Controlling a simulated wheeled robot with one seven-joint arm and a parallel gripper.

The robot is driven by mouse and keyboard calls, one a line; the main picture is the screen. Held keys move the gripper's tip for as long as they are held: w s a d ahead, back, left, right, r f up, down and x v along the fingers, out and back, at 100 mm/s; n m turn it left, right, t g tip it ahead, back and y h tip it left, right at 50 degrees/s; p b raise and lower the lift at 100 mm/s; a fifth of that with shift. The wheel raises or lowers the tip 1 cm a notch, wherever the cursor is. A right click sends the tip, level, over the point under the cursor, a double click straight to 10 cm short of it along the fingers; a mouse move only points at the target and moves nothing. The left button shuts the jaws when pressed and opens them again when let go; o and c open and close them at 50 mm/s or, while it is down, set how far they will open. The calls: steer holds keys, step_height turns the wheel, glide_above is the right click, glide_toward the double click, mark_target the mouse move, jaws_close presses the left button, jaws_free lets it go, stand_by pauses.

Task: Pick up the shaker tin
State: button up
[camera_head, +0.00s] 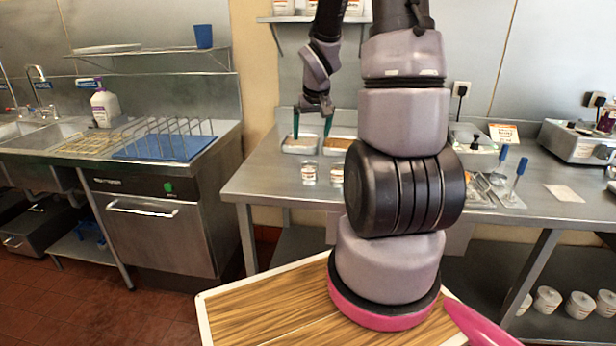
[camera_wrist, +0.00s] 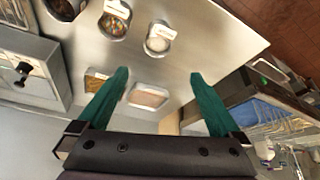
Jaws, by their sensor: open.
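Two small round containers with white labels stand on the steel counter. In the head view one (camera_head: 309,173) is left of the other (camera_head: 336,174), which is partly hidden by my arm. In the wrist view one (camera_wrist: 159,38) holds something pale and the other (camera_wrist: 114,22) something dark and mottled. I cannot tell whether either is the shaker tin. My gripper (camera_head: 312,125) is open and empty, its green fingers apart above the counter's back part, behind the containers. It also shows in the wrist view (camera_wrist: 159,76).
Two shallow trays (camera_head: 299,145) (camera_head: 339,143) sit near my fingers. A steel appliance (camera_head: 574,143) stands at the counter's right, with blue-handled tools (camera_head: 517,176) nearer. A dish rack with a blue mat (camera_head: 165,146) is at left. The counter's front left is clear.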

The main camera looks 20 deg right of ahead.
glide_above(309, 175)
steer(key=f, duration=0.6)
steer(key=d+f, duration=0.1)
steer(key=f, duration=0.2)
steer(key=shift+f, duration=0.25)
steer(key=shift+x, duration=2.9)
steer(key=shift+a+r, duration=0.1)
steer(key=c, duration=1.6)
